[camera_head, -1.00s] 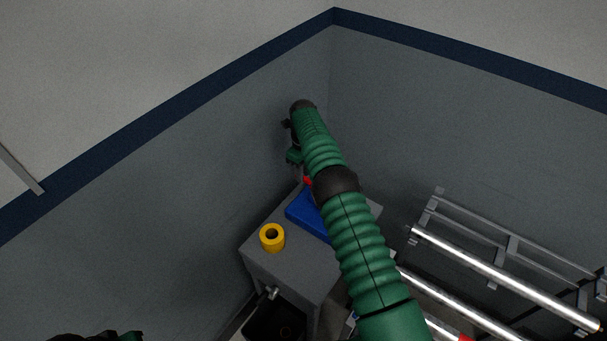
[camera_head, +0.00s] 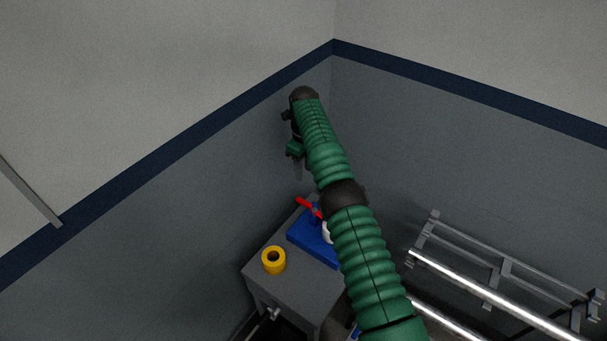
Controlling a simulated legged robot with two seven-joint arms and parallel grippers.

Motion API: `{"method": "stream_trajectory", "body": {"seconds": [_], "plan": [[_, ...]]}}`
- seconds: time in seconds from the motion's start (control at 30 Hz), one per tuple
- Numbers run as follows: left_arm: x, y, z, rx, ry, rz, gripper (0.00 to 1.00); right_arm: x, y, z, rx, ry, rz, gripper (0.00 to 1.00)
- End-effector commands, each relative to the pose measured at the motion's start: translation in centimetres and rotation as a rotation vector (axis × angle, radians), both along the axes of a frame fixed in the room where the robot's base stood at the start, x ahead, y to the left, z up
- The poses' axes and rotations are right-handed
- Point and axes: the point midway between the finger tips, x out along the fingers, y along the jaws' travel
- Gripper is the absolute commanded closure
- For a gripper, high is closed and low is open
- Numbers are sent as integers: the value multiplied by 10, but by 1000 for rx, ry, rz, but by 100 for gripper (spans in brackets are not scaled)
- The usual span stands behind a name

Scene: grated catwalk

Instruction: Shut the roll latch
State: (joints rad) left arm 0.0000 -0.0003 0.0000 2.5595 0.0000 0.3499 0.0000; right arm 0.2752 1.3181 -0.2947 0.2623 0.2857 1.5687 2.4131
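A blue block (camera_head: 305,238) lies on a small grey table in the corner. A red bar (camera_head: 307,206), which looks like a lever, stands tilted at its back edge. A white part beside it is mostly hidden behind my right arm. I cannot tell for certain which part is the roll latch. My green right arm reaches in from the lower right. Its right gripper (camera_head: 298,170) hangs down near the wall, above and behind the red bar, and appears apart from it. Its fingers look narrow and overlapped, so their opening is unclear. My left gripper is not in view.
A yellow ring (camera_head: 273,260) sits on the grey table (camera_head: 293,285), left of the blue block. A metal rack with shiny rails (camera_head: 490,290) stands at the right. Grey walls meet close behind the table.

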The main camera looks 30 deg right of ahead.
Motion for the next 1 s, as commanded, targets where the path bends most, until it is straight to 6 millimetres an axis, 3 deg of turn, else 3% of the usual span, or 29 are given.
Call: {"method": "stream_trajectory", "body": {"seconds": [0.03,0.2,0.77,0.87,1.0], "plan": [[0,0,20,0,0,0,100,0,0,18,1,1,0,64],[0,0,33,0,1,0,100,0,0,28,1,1,-1,64],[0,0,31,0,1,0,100,1,0,28,1,-2,18,64],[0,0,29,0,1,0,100,2,2,34,0,-19,126,64],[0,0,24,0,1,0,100,-8,16,46,-15,-61,471,64]]}}
